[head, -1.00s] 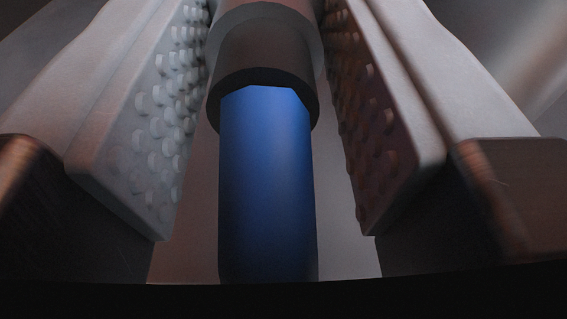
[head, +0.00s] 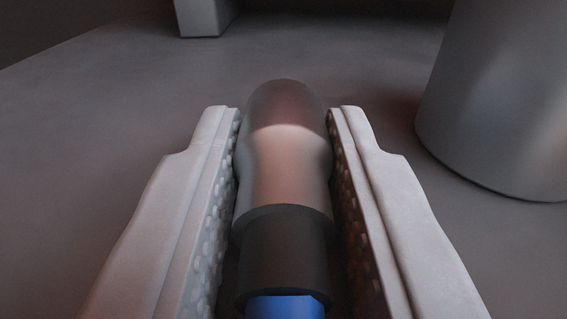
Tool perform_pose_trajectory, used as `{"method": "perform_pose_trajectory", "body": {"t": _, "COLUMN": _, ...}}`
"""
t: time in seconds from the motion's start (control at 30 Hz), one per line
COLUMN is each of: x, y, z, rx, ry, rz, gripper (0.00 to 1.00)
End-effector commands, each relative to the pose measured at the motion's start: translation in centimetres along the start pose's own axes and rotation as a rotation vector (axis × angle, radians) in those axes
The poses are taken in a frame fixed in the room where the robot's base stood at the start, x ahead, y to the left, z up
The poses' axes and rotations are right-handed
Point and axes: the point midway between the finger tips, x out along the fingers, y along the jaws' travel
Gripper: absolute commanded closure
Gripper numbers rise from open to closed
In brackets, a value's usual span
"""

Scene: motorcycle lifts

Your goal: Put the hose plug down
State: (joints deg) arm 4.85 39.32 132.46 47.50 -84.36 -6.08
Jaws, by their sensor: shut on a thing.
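The hose plug (head: 288,180) is a dark grey and brownish cylinder with a rounded far end, a dark collar and a blue part at the bottom of the picture. My gripper (head: 287,125) is shut on it, with one padded finger on each side. The plug points away from me between the fingers. The rest of its blue part is cut off by the lower edge of the picture. Whether the plug touches the surface beyond it cannot be told.
A grey flat surface (head: 330,50) spreads out beyond the gripper. A large grey cylinder (head: 505,110) stands at the right. A small pale block-like foot (head: 205,15) shows at the top left. The surface between them looks clear.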

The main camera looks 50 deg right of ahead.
Motion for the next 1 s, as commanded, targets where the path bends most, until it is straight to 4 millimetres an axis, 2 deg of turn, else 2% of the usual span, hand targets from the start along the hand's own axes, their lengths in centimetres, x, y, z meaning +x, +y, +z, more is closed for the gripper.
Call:
{"method": "perform_pose_trajectory", "body": {"t": 0.03, "x": 0.0, "y": 0.0, "z": 0.0, "rx": 0.0, "ry": 0.0, "rz": 0.0, "gripper": 0.69}}
{"method": "perform_pose_trajectory", "body": {"t": 0.1, "x": 0.0, "y": 0.0, "z": 0.0, "rx": 0.0, "ry": 0.0, "rz": 0.0, "gripper": 0.56}}
{"method": "perform_pose_trajectory", "body": {"t": 0.13, "x": 0.0, "y": 0.0, "z": 0.0, "rx": 0.0, "ry": 0.0, "rz": 0.0, "gripper": 0.53}}
{"method": "perform_pose_trajectory", "body": {"t": 0.5, "x": -0.1, "y": 0.0, "z": -0.3, "rx": 0.001, "ry": 0.0, "rz": 0.0, "gripper": 0.53}}
{"method": "perform_pose_trajectory", "body": {"t": 0.67, "x": -2.2, "y": -0.1, "z": -0.3, "rx": 0.0, "ry": 0.0, "rz": -0.003, "gripper": 0.53}}
{"method": "perform_pose_trajectory", "body": {"t": 1.0, "x": -8.6, "y": -0.1, "z": -0.2, "rx": -0.001, "ry": -0.001, "rz": -0.004, "gripper": 0.53}}
